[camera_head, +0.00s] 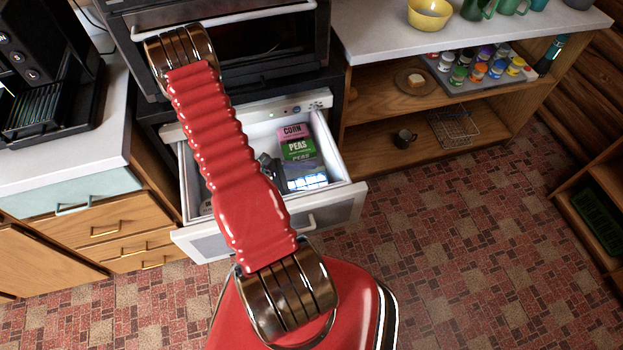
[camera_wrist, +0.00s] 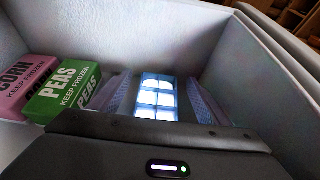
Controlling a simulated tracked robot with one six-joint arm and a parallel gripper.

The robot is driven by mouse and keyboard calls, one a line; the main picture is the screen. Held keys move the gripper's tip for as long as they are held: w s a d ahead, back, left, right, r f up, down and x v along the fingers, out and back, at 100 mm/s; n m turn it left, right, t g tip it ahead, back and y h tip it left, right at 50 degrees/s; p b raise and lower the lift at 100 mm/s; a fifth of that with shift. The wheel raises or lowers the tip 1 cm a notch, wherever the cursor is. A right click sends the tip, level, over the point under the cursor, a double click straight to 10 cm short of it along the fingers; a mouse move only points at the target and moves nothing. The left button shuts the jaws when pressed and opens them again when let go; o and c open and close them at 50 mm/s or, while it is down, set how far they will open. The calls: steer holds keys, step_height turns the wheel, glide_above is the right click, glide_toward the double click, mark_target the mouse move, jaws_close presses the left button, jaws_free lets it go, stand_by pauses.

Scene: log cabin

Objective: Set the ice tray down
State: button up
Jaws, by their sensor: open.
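The ice tray (camera_wrist: 155,98), with bright bluish-white cells, lies low in the open white freezer drawer (camera_head: 345,175). It also shows in the head view (camera_head: 307,182), near the drawer's front right. In the wrist view my gripper (camera_wrist: 160,92) is open, with one purplish finger pad on each side of the tray. Whether either pad touches it I cannot tell. In the head view my gripper (camera_head: 270,168) is partly hidden behind my red arm. The near end of the tray is hidden by my gripper's body in the wrist view.
A green peas box (camera_head: 298,149) and a pink corn box (camera_head: 292,132) lie in the drawer beyond the tray; in the wrist view they are at the left. The drawer walls stand close around my gripper. A counter (camera_head: 370,40) and open shelf stand at the right.

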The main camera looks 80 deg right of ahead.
steer(key=shift+r, duration=0.1)
steer(key=shift+r, duration=0.45)
steer(key=shift+w+a+r, duration=0.15)
steer(key=shift+w+r, duration=0.05)
steer(key=shift+w, duration=0.1)
steer(key=v, duration=1.1)
steer(key=shift+w, duration=0.15)
steer(key=shift+r, duration=0.1)
